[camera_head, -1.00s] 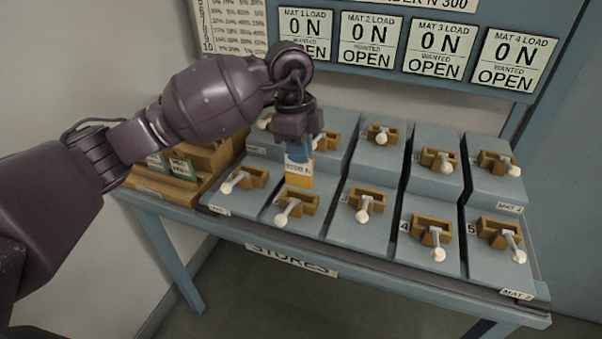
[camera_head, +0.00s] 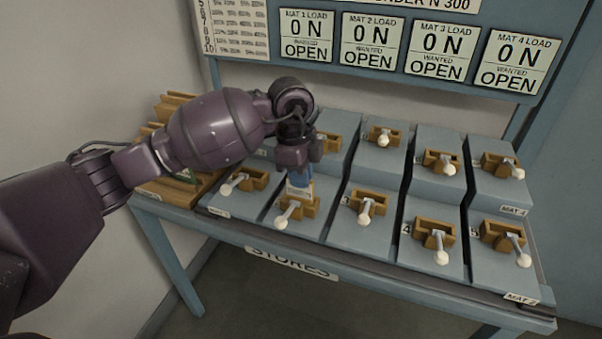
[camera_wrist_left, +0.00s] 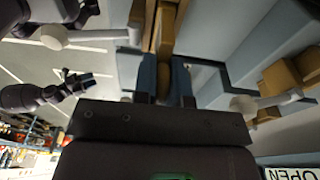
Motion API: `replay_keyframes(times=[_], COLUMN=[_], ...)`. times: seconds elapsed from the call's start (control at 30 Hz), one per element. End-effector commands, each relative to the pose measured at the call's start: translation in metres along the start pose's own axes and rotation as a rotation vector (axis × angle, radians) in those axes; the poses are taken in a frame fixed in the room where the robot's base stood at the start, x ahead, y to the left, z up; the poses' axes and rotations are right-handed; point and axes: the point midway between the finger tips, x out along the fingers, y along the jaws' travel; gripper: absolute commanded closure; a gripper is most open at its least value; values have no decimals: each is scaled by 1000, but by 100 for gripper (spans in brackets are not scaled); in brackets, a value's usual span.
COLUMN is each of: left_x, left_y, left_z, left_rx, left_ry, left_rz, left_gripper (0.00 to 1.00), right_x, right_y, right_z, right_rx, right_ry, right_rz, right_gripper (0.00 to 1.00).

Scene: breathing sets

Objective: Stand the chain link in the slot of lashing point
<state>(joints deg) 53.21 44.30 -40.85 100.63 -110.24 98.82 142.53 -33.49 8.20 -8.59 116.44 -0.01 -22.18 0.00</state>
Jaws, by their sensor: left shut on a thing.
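My left gripper (camera_head: 299,178) points down over the second wooden clamp from the left (camera_head: 296,208) in the front row. It is shut on a small labelled piece (camera_head: 299,190), white with orange below in the earlier view. Its lower part is at the clamp's opening and hidden by the clamp, so I cannot tell how deep it sits. In the left wrist view the fingers (camera_wrist_left: 165,85) hold a brown-orange piece. The clamp's white-knobbed lever (camera_head: 287,212) points toward me. No chain link or lashing point is recognizable by shape.
Several similar wooden clamps with white-knobbed levers stand on grey stepped blocks. Wooden racks (camera_head: 175,105) stand at the left end of the blue bench. Load signs (camera_head: 372,42) above read 0 N and OPEN. A purple arm (camera_wrist_left: 30,97) shows in the left wrist view.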

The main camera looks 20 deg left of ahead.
Motion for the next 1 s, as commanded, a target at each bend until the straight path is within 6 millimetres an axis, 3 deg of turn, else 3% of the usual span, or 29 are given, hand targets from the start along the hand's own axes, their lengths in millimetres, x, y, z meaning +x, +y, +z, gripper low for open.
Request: replay_keyframes(times=[0.03,0.17,0.53,0.67,1.0], left_x=[0,0,-4,-21,-86], left_y=[0,0,0,0,0], left_z=[0,0,0,0,0], left_rx=[0,0,0,0,0], left_ry=[0,0,-1,-1,-2], left_rz=[0,0,-1,-4,-5], left_gripper=[83,63,62,62,62], right_x=[0,1,1,0,-4], right_y=[0,-1,0,1,3], right_z=[0,1,2,-2,-5], right_rx=[2,3,1,-2,-5], right_ry=[0,-2,-4,1,2], right_rz=[0,0,0,0,2], right_gripper=[57,57,57,57,57])
